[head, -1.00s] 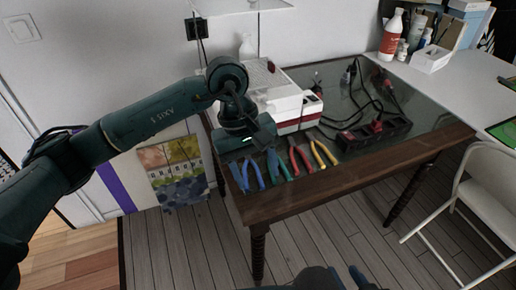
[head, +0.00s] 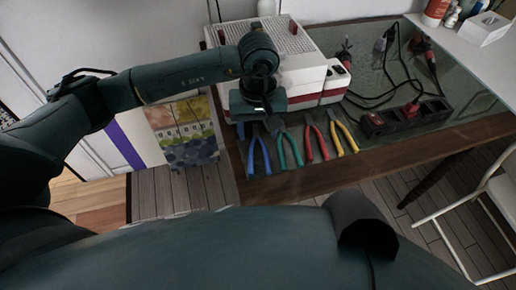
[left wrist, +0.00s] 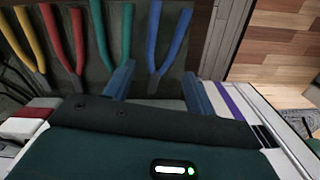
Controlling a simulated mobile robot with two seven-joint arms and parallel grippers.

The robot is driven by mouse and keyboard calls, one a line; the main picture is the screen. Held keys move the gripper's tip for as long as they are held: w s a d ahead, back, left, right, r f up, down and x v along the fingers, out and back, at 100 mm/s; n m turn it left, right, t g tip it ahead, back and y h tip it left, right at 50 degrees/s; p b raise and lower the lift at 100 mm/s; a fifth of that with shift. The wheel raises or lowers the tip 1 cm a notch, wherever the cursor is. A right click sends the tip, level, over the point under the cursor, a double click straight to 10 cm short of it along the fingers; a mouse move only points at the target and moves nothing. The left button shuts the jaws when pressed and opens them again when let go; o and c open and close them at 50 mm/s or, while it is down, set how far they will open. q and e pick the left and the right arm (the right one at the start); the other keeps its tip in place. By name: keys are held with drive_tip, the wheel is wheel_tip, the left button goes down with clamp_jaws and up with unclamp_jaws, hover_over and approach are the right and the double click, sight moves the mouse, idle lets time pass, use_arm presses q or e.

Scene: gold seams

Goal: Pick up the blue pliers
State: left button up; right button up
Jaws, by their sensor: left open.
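The blue pliers (head: 258,158) lie at the left end of a row of pliers on the table, handles toward the front edge. In the left wrist view the blue pliers (left wrist: 178,40) show with their handles spread and their head lower down, between my fingertips in the picture. My left gripper (head: 257,123) is open and empty, just behind the blue pliers' handles in the head view. In the left wrist view its two fingers (left wrist: 158,88) stand apart, the left one close to the green pliers (left wrist: 125,30). I cannot tell the height above the table. My right gripper is not in view.
Green pliers (head: 290,148), red pliers (head: 315,143) and yellow pliers (head: 345,135) lie to the right in the row. A white and red machine (head: 310,72) stands behind my gripper. A black power strip (head: 405,118) with cables lies on the right. The table's front edge (head: 300,181) is close.

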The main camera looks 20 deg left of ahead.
sight(258, 152)
use_arm(q)
drive_tip(key=f, duration=0.5)
drive_tip(key=shift+s+f, duration=0.15)
drive_tip(key=shift+s, duration=0.1)
drive_tip(key=c, duration=0.8)
